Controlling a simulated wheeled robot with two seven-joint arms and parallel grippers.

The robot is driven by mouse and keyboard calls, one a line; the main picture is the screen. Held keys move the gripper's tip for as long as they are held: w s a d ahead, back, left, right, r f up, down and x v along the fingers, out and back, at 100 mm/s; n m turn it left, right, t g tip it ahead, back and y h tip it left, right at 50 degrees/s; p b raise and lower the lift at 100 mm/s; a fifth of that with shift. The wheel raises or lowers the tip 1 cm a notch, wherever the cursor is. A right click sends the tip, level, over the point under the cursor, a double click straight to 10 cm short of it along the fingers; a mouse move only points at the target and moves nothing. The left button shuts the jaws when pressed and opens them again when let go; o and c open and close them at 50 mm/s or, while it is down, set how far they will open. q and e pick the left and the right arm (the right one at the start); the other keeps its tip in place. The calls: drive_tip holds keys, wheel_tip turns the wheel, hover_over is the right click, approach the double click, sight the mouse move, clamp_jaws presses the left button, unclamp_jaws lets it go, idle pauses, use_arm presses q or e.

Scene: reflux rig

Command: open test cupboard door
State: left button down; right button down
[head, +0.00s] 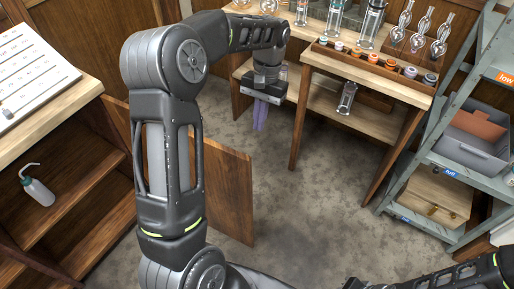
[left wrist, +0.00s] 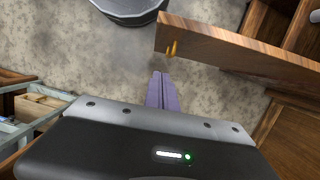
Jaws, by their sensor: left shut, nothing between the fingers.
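The test cupboard (head: 70,215) stands at the left in the head view, its shelves exposed. Its brown wooden door (head: 232,190) stands swung out from it, partly hidden behind my left arm. In the left wrist view the door (left wrist: 250,45) shows as a thick board from above, with a small brass handle (left wrist: 172,49) near its free end. My left gripper (head: 259,116) has purple fingers pointing down, shut and empty. In the left wrist view its fingertips (left wrist: 161,76) are apart from the door and handle. My right gripper is not seen; part of that arm shows at lower right.
A wash bottle (head: 38,191) stands on a cupboard shelf. A wooden bench (head: 320,60) with glassware is beyond my left gripper. A metal rack (head: 425,165) with boxes stands at right. The middle floor is clear.

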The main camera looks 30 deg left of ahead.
sight(248, 159)
use_arm(q)
drive_tip(key=s+f, duration=0.2)
drive_tip(key=f, duration=0.1)
drive_tip(key=s+f, duration=0.2)
drive_tip(key=f, duration=0.1)
drive_tip(key=s+f+p, duration=0.1)
drive_tip(key=s+f, duration=0.1)
drive_tip(key=f, duration=0.1)
drive_tip(key=shift+s+d+f, duration=0.25)
drive_tip(key=shift+s+d, duration=0.1)
idle(0.5)
